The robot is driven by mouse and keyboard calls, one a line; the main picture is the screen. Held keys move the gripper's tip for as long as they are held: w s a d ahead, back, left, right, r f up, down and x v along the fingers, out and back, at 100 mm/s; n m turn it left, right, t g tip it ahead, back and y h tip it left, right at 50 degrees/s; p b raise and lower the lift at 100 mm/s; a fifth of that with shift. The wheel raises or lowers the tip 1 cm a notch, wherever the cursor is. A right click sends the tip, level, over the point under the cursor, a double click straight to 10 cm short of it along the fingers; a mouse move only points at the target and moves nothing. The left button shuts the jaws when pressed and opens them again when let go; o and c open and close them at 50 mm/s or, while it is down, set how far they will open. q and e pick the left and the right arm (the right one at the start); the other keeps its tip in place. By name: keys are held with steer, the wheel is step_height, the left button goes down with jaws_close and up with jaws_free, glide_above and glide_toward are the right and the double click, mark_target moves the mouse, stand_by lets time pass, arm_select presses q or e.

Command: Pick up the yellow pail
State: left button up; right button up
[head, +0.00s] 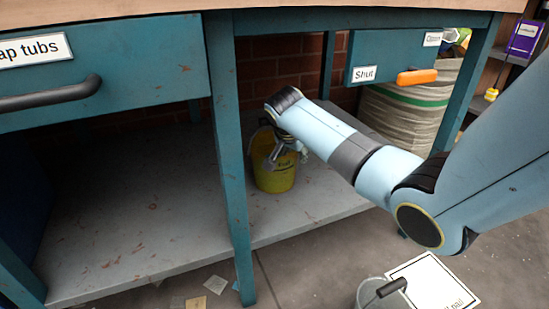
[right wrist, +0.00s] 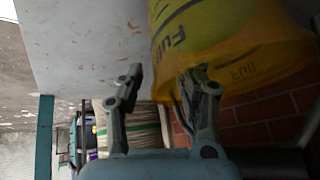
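The yellow pail (head: 275,178) stands upright on the grey lower shelf under the bench, just right of a teal post. It has dark lettering that looks like "Full" on its side. In the right wrist view the pail (right wrist: 240,60) fills the upper right, turned sideways by the camera. My right gripper (head: 286,150) is at the pail's upper part in the head view. In the right wrist view its two fingers (right wrist: 165,78) are spread apart, and one overlaps the pail's edge; I cannot tell whether it touches. My left gripper is not in view.
Teal bench legs (head: 230,160) frame the shelf (head: 140,220). A striped sack (head: 405,115) stands behind. A grey pail (head: 372,292) and a white card (head: 435,280) are at the front right. The left shelf is clear.

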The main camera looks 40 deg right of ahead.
jaws_close()
steer(key=shift+w+r, duration=0.1)
stand_by(0.4)
